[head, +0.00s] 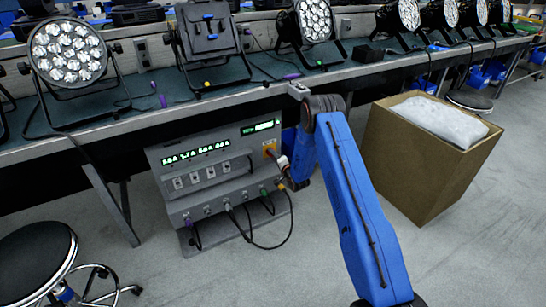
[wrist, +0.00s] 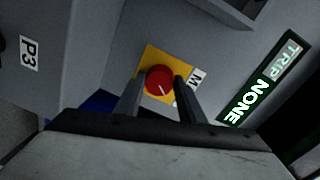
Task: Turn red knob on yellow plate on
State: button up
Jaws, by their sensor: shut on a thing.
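The red knob (wrist: 158,78) sits on a yellow plate (wrist: 152,54) in the wrist view. A white line on the knob points toward the lower right of that picture. My gripper (wrist: 160,84) has one finger on each side of the knob and is shut on it. In the head view, the yellow plate (head: 269,144) shows at the upper right of the grey panel box (head: 180,158). My gripper (head: 279,162) reaches it there from the right, and the knob itself is too small to make out.
A lit display (wrist: 262,84) beside the plate reads TRIP NONE. Cables (head: 250,236) hang from the box's lower front. The workbench (head: 130,118) with stage lights overhangs the box. A cardboard box (head: 412,165) stands right of my arm, and a stool (head: 36,258) at lower left.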

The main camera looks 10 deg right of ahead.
jog(key=shift+m, duration=0.7)
jog(key=o, duration=1.1)
jog(key=shift+d, duration=0.1)
jog(key=shift+c, duration=0.2)
jog(key=shift+s, duration=0.15)
jog(key=v, duration=1.7)
